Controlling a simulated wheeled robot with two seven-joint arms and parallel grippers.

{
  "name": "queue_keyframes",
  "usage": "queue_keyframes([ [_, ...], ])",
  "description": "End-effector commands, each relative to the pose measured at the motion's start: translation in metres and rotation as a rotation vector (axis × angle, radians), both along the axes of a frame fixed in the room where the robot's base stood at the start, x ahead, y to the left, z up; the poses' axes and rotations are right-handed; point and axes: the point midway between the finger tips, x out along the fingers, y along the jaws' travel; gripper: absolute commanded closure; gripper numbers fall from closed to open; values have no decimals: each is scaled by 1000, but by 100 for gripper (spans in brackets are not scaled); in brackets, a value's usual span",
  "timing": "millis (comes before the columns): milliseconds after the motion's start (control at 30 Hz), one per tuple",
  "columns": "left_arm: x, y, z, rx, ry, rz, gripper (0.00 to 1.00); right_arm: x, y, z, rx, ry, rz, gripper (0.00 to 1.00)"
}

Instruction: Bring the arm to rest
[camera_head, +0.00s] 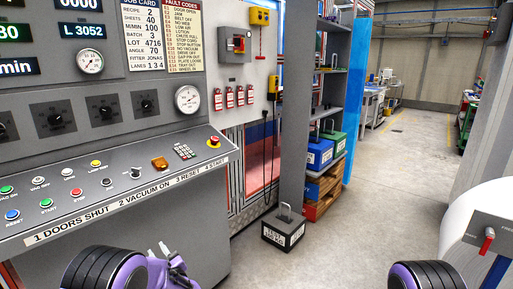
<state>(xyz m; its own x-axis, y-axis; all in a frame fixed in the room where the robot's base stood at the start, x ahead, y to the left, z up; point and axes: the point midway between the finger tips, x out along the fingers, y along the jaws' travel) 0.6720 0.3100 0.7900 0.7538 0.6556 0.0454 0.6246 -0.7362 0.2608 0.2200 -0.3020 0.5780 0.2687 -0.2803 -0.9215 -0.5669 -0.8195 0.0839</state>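My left arm (105,270) shows at the bottom left, with a black banded joint and purple edging. My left gripper (170,260) shows small and partly cut off just right of that joint, in front of the lower face of the control console. I see nothing held in it, but its fingers are too small to tell open from shut. My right arm (425,276) shows only as a black and purple joint at the bottom right. My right gripper is out of view.
The console (120,190) with buttons fills the left. A dark block with a handle (283,232) stands on the floor before a shelf rack (292,120) holding crates. A white rounded body with a red lever (487,241) is at the right. The middle floor is clear.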

Motion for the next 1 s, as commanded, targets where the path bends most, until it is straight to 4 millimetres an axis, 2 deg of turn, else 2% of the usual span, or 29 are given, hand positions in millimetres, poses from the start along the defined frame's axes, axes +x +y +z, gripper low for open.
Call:
queue_keyframes([
  [33,-26,2,-39,-33,98,-55,70,0,0,0,0,0,0,100],
  [100,-67,1,-89,-99,233,-128,70,0,0,0,0,0,0,100],
  [167,-108,0,-125,-160,352,-172,70,0,0,0,0,0,0,100],
  [200,-139,0,-147,-204,434,-194,70,0,0,0,0,0,0,100],
  [267,-187,-2,-173,-268,554,-218,70,0,0,0,0,0,0,100],
  [300,-221,-3,-187,-309,635,-226,70,0,0,0,0,0,0,100],
  [367,-273,-5,-203,-369,758,-233,70,0,0,0,0,0,0,100],
  [400,-307,-7,-210,-404,836,-234,70,0,0,0,0,0,0,100],
  [500,-380,-10,-215,-461,1007,-237,70,0,0,0,0,0,0,100],
  [600,-428,-11,-211,-489,1117,-227,70,0,0,0,0,0,0,100],
  [733,-453,-8,-211,-510,1162,-197,70,0,0,0,0,0,0,100],
  [1000,-454,-8,-211,-511,1163,-195,70,0,0,0,0,0,0,100],
])
